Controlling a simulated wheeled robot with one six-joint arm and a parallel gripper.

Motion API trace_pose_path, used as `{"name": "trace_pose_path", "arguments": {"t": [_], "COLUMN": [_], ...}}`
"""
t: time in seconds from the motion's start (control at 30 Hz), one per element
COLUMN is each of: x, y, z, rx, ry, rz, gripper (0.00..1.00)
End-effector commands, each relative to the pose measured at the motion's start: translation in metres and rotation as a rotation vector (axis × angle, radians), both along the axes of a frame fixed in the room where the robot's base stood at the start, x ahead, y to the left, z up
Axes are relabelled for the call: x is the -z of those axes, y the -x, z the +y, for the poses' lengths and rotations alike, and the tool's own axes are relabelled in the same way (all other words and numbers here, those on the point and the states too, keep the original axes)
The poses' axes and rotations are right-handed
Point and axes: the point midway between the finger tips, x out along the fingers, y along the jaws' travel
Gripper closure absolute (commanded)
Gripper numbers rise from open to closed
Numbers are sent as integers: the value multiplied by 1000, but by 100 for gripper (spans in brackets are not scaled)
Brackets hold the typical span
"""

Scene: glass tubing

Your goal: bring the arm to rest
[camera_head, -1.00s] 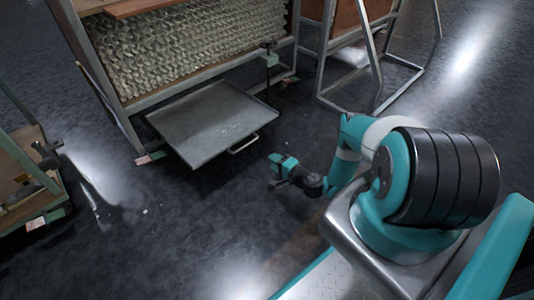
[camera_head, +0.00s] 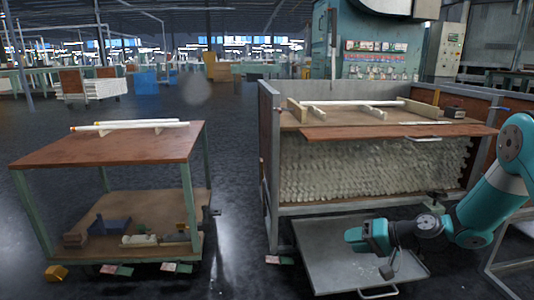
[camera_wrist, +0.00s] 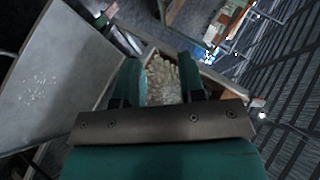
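My gripper (camera_head: 366,238) is at the end of my teal arm, low at the right in the head view. It appears in front of the metal tray (camera_head: 322,252) below the tube cart. In the wrist view, my gripper (camera_wrist: 160,80) has its two teal fingers apart. Nothing is held between them; the stacked tube ends (camera_wrist: 162,78) show in the background through the gap.
A cart (camera_head: 268,150) packed with glass tubes stands behind the arm, with a tube (camera_head: 350,103) lying across supports on top. A wooden-topped table (camera_head: 110,146) stands left, with tubes on it. Dark open floor (camera_head: 235,210) lies between them.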

Motion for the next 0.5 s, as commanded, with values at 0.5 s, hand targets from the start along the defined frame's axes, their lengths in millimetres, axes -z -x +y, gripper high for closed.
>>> {"name": "trace_pose_path", "arguments": {"t": [0.5], "x": [-173], "y": [213], "z": [105], "rx": [-540], "ry": [493], "rz": [32], "gripper": [63]}}
